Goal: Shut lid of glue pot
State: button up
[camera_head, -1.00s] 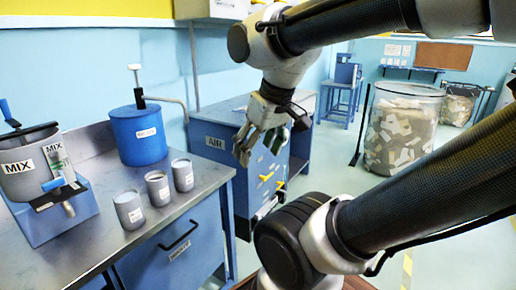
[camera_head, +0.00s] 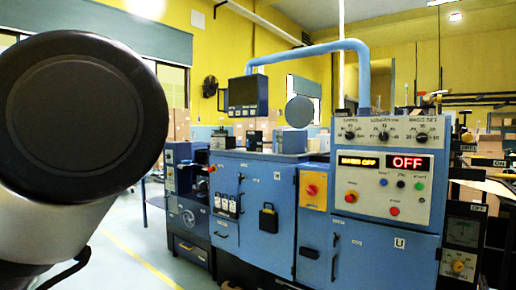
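The inside of the container cannot be seen. My gripper is not in view; only a large dark round joint of my arm fills the left of the picture.
The blue machine (camera_head: 265,200) has a control panel (camera_head: 390,165) at right with a red OFF display. A blue overhead pipe (camera_head: 310,48) and a hanging monitor (camera_head: 246,95) rise above it. Floor (camera_head: 140,245) with a yellow line lies open at left.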

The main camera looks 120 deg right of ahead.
aim_at(299, 113)
jog(key=z, duration=4.25)
jog(key=i+z, duration=0.15)
